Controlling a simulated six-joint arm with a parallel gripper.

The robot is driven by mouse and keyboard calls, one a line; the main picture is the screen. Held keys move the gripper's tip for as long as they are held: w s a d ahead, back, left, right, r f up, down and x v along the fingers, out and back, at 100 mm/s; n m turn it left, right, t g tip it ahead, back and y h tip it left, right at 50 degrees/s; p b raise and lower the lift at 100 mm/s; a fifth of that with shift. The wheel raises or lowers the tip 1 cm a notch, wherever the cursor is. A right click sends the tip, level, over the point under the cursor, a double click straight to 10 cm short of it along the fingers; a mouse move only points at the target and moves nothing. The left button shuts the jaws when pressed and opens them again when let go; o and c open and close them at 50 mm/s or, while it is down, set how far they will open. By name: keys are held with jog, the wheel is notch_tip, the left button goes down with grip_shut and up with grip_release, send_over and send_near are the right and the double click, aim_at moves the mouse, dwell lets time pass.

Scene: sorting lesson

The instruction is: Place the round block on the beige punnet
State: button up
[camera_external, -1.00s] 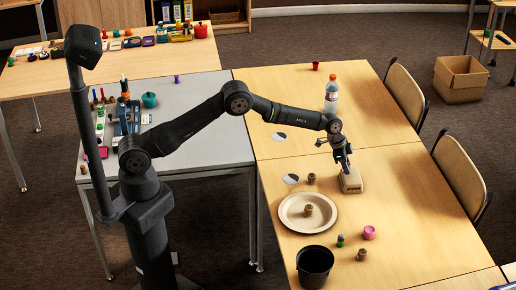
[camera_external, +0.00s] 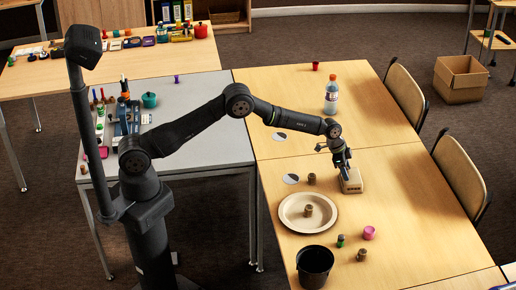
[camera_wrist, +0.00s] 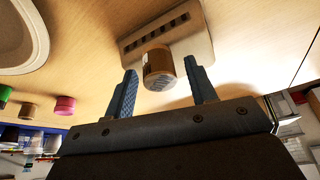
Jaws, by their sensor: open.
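The beige punnet (camera_external: 353,187) is a small box on the right-hand table, with a row of dark slots (camera_wrist: 133,46) in the wrist view. A brown round block (camera_wrist: 158,63) stands between my fingers, overlapping the punnet's near edge in that view. It seems to be at the punnet, but I cannot tell whether it rests on it. My gripper (camera_wrist: 163,88) is open, with a blue finger on each side of the block and gaps beside it. In the external view my gripper (camera_external: 346,164) is right at the punnet and the block is hidden there.
A beige plate (camera_external: 290,223) holds another brown piece (camera_external: 308,210). More brown pieces stand behind it (camera_external: 311,178) and in front (camera_external: 361,254). Green (camera_external: 340,240) and pink (camera_external: 369,232) pieces and a black bucket (camera_external: 314,267) are nearer. A bottle (camera_external: 331,96) stands farther back.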

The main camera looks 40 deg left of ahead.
jog(key=v, duration=1.2)
jog(key=shift+s, duration=0.1)
jog(key=x, duration=1.2)
jog(key=shift+r, duration=1.2)
jog(key=shift+f, duration=0.1)
